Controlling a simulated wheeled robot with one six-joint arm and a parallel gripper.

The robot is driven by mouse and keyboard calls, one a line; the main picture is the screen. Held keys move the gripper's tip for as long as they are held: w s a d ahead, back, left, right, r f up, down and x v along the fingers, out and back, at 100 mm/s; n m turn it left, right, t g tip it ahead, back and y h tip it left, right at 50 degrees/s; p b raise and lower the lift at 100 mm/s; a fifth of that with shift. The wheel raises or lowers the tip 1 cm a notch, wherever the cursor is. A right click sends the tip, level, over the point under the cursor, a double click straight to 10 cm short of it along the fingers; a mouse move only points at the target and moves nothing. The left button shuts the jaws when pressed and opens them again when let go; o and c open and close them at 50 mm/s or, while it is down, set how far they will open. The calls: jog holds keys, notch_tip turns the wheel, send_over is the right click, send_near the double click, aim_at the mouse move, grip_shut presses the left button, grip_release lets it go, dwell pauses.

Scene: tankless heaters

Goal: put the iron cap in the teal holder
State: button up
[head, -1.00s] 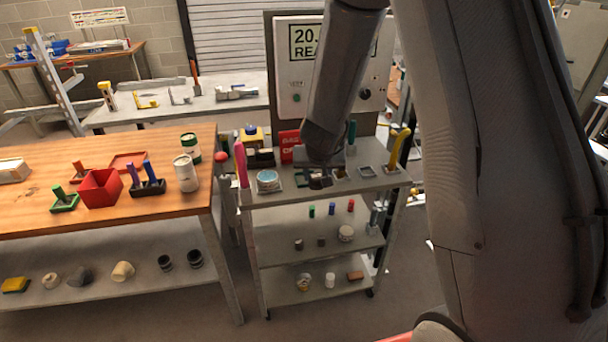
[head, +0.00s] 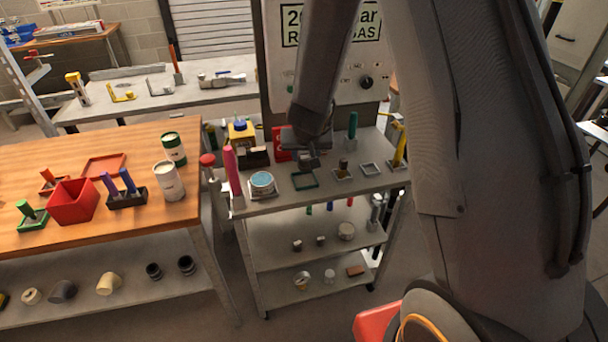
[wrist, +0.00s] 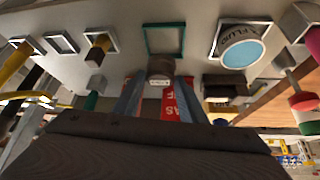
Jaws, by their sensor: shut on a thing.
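The teal holder (head: 305,181) is a small square frame on the cart's top shelf, and looks empty. It also shows at the top middle of the wrist view (wrist: 147,42). My gripper (head: 308,163) is just behind the holder in the head view, apart from it. In the wrist view its fingers (wrist: 160,90) are shut on a short grey-brown cylinder, which appears to be the iron cap (wrist: 160,66). The cap lies close to the holder's edge in that view, outside the frame's opening. Its height above the shelf is hard to tell.
A blue-topped tin (head: 262,183) stands left of the holder. A holder with a brass-coloured piece (head: 342,170) and an empty grey holder (head: 371,169) are to the right. A pink upright object (head: 232,170) stands at the cart's left edge. A red box (head: 281,145) is behind.

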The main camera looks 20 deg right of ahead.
aim_at(305, 168)
notch_tip(305, 168, down, 2)
jog(key=shift+a+f, duration=0.1)
jog(key=shift+a, duration=0.05)
jog(key=shift+f, duration=1.85)
jog(key=shift+f, duration=0.15)
jog(key=o, duration=1.2)
jog(key=shift+c, duration=0.2)
